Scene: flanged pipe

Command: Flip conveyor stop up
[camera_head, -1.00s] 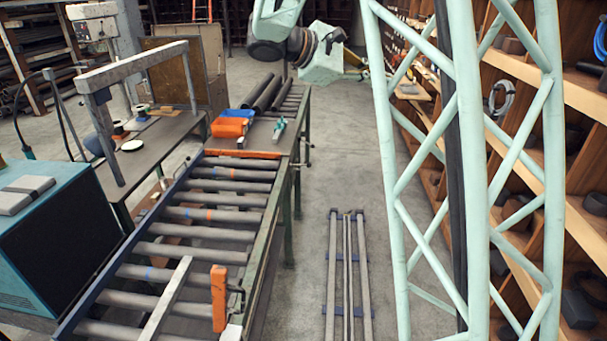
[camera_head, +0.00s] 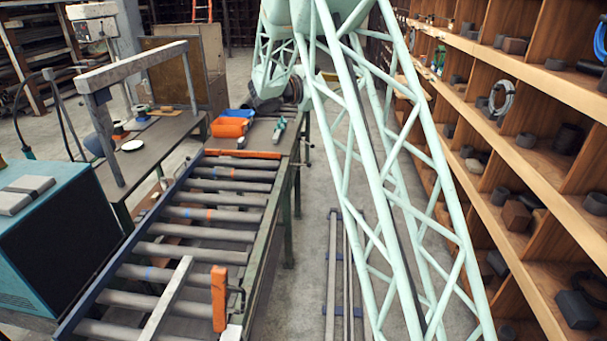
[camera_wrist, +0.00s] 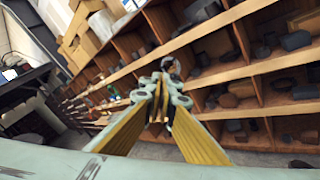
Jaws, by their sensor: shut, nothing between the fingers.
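The roller conveyor (camera_head: 190,228) runs along the left in the head view. An orange bar (camera_head: 242,154) lies across its far end. Near the front, a grey bar (camera_head: 168,305) crosses the rollers, and an orange upright piece (camera_head: 219,298) stands at the conveyor's right side by a dark bent handle. I cannot tell which of these is the stop. My gripper (camera_wrist: 160,97) is shut and empty in the wrist view, pointing toward shelves, away from the conveyor. In the head view my arm's lattice link hides it.
Wooden shelves (camera_head: 500,130) with pipe parts line the right. Blue and orange bins (camera_head: 230,124) sit on the bench beyond the conveyor. A teal machine (camera_head: 60,240) stands at left. Metal rails (camera_head: 335,270) lie on the floor, partly behind my arm.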

